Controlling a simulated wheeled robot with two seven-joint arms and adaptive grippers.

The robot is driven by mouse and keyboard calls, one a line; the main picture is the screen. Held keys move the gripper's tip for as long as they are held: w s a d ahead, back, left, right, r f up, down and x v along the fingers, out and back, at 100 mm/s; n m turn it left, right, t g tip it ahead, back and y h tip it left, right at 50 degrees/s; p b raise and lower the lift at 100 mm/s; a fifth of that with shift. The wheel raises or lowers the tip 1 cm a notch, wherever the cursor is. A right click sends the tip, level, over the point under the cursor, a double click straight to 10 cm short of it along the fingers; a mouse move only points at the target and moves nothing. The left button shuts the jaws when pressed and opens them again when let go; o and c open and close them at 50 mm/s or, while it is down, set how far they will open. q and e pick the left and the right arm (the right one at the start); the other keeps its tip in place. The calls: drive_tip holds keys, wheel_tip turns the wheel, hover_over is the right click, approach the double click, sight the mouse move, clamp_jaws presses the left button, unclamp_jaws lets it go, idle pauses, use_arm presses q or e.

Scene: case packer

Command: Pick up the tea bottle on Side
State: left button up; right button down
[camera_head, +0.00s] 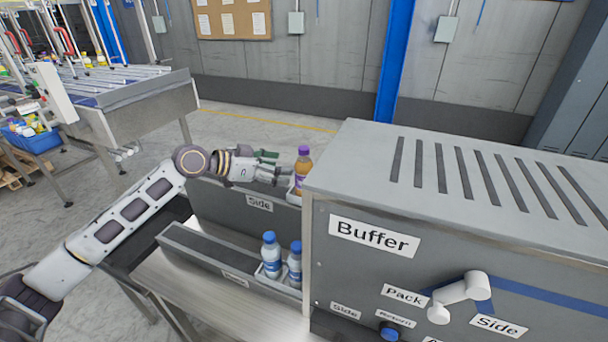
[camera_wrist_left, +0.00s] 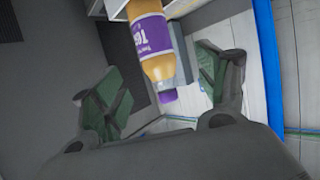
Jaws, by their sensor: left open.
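The tea bottle (camera_head: 302,171), amber with a purple cap and label, stands upright on the Side lane (camera_head: 240,196), close to the grey Buffer box. My left gripper (camera_head: 272,168) is open and level just left of the bottle, with its fingers pointing toward it. In the left wrist view the tea bottle (camera_wrist_left: 155,45) shows ahead, cap pointing down in the picture. The open fingers of the left gripper (camera_wrist_left: 165,95) lie to either side, apart from the bottle. The right gripper is not in view.
Two blue-capped water bottles (camera_head: 271,255) stand in the nearer lane. The grey Buffer box (camera_head: 345,205), with a white lever (camera_head: 460,295), fills the right side. A conveyor table (camera_head: 150,92) stands at the back left. Open floor lies behind the lanes.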

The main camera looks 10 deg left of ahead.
sight(304, 170)
use_arm(q)
drive_tip(key=shift+p+x, duration=0.3)
drive_tip(key=shift+x, duration=1.45)
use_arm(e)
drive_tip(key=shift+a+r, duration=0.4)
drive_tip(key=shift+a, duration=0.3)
use_arm(q)
drive_tip(key=shift+d, duration=0.1)
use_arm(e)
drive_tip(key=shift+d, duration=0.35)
use_arm(q)
drive_tip(key=shift+p+x, duration=0.9)
drive_tip(key=shift+x, duration=1.4)
drive_tip(key=shift+d, duration=0.25)
drive_tip(key=shift+f, duration=0.1)
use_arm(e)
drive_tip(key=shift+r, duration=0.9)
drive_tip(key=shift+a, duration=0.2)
